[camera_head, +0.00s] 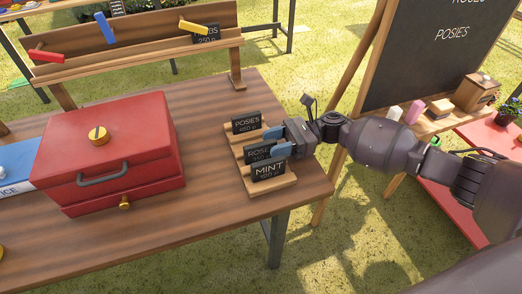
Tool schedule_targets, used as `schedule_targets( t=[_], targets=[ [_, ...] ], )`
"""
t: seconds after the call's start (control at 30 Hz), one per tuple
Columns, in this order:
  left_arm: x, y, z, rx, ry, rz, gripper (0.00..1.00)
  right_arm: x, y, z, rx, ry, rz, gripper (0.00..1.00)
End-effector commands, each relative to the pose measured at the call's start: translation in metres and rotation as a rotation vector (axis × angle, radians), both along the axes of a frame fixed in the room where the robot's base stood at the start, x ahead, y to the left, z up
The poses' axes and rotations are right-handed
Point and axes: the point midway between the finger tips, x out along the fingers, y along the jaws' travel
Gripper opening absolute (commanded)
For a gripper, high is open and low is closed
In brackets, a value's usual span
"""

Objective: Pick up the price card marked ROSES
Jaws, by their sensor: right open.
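The black price card marked ROSES (258,153) stands in the middle slot of a wooden card holder (288,182) near the table's right end. The card marked POSIES (245,123) stands behind it and the card marked MINT (268,172) in front, hiding part of its lower lettering. My right gripper (276,142) reaches in from the right, its two blue-tipped fingers apart at the right end of the ROSES card. One fingertip overlaps part of that card in the picture; I cannot tell if it touches. My left gripper is not in view.
A red cash box (110,150) with a yellow knob sits left of the holder. A wooden rack (140,55) with coloured pegs and another card stands behind. A chalkboard easel (425,55) rises at the right. The table front is clear.

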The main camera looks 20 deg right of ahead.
Motion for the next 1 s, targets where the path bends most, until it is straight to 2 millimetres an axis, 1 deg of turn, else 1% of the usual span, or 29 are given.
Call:
schedule_targets(
  t=[0.03,0.1,0.33,0.37,0.6,0.67,0.9,1.0],
  targets=[
    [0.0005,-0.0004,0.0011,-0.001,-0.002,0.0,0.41,-0.0005,0.0051,0.0005,0.001,0.0,0.002,0.47],
    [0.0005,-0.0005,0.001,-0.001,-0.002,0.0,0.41,-0.0004,0.0088,-0.0001,0.001,0.0,0.001,0.47],
    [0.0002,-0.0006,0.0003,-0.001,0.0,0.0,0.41,-0.0005,0.01,-0.0012,0.0,0.002,0.0,0.47],
    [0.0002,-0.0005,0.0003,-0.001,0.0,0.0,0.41,-0.0005,0.01,-0.0012,0.0,0.002,0.0,0.45],
    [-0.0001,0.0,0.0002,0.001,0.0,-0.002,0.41,-0.0005,0.0097,-0.0011,0.0,0.002,0.0,0.09],
    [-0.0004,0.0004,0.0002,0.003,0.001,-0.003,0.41,-0.0005,0.0097,-0.0012,0.0,0.002,0.0,0.0],
    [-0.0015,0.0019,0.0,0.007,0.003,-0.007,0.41,-0.0005,0.0096,-0.0007,0.0,0.001,0.0,0.0],
    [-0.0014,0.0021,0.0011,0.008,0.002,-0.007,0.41,-0.0004,0.0096,0.003,0.0,0.0,0.0,0.0]
  ],
)
